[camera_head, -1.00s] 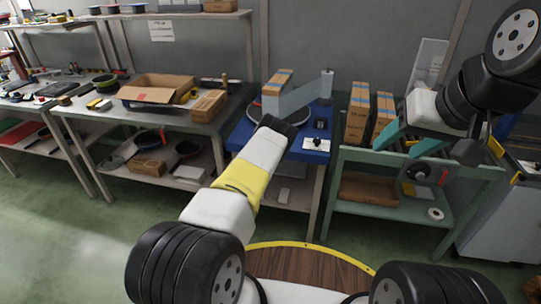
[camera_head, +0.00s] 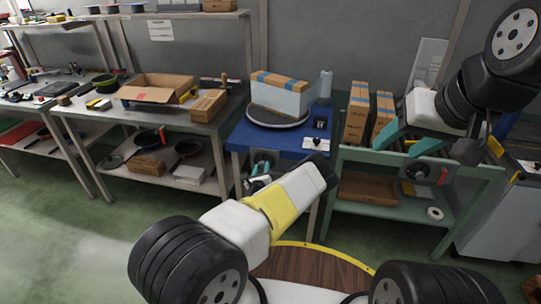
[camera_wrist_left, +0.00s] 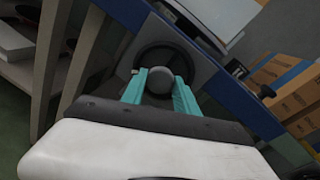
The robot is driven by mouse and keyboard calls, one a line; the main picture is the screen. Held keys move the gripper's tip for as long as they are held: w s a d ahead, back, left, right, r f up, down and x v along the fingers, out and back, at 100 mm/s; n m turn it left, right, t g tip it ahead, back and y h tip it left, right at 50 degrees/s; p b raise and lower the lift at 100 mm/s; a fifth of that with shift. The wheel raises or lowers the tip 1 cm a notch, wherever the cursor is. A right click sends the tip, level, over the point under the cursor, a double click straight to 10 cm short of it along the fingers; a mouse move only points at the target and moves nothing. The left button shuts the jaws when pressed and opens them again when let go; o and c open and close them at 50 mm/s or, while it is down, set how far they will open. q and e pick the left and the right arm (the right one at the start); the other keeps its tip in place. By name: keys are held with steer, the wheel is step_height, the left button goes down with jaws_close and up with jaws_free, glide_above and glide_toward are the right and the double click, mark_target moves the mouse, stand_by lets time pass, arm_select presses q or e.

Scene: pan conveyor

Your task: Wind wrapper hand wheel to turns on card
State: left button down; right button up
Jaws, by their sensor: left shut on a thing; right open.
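The wrapper stands on a blue table (camera_head: 240,137). A carton (camera_head: 280,95) with a white side and brown taped top sits on its round turntable (camera_head: 265,121), beside a grey post (camera_head: 326,84). The dark hand wheel (camera_head: 263,157) is on the table's front, also in the left wrist view (camera_wrist_left: 165,52). My left gripper (camera_head: 260,180) is at the wheel, its teal fingers shut on a grey knob (camera_wrist_left: 159,79). A white card (camera_head: 316,144) lies at the table's front right; its writing is too small to read. My right gripper (camera_head: 407,146) is open and empty above the green bench.
The green bench (camera_head: 360,155) at right holds two tall cartons (camera_head: 357,115) and has a dark dial (camera_head: 415,169) with a red lever. A steel table (camera_head: 215,128) at left carries an open carton (camera_head: 155,90). Floor shows between the tables and my base.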

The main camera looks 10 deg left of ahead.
arm_select(q)
steer(key=m, duration=0.5)
steer(key=shift+a+f+m+t+y, duration=0.15)
steer(key=shift+m+t+y, duration=0.15)
steer(key=shift+m+y, duration=0.1)
stand_by(0.4)
steer(key=c, duration=1)
jaws_free()
steer(key=shift+o, duration=0.2)
steer(key=s+d, duration=0.1)
steer(key=s, duration=0.7)
steer(key=shift+w, duration=0.1)
